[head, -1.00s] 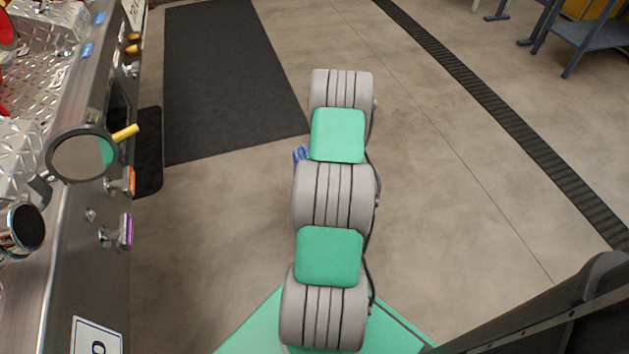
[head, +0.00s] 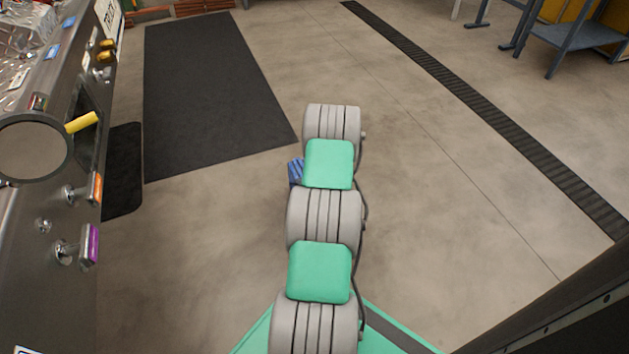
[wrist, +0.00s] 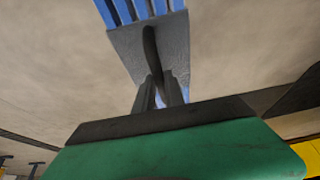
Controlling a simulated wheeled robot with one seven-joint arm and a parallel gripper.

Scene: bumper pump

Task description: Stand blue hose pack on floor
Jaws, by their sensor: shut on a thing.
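The blue hose pack (head: 295,172) shows only as a small blue patch left of my arm in the head view; my arm hides the rest. In the wrist view, its blue ribbed folds (wrist: 150,10) are at the top, with a grey plate or strap (wrist: 130,45) around them and a dark loop handle. My gripper (wrist: 158,95) is shut on this dark handle. The gripper is hidden behind my arm in the head view. The pack hangs beyond the fingertips; I cannot tell whether it touches the floor.
The pump panel (head: 50,240) with knobs and a yellow handle stands at the left. A black mat (head: 205,85) lies on the floor at the upper left. A dark drain strip (head: 480,110) crosses the right. Open concrete floor (head: 430,190) lies right of my arm.

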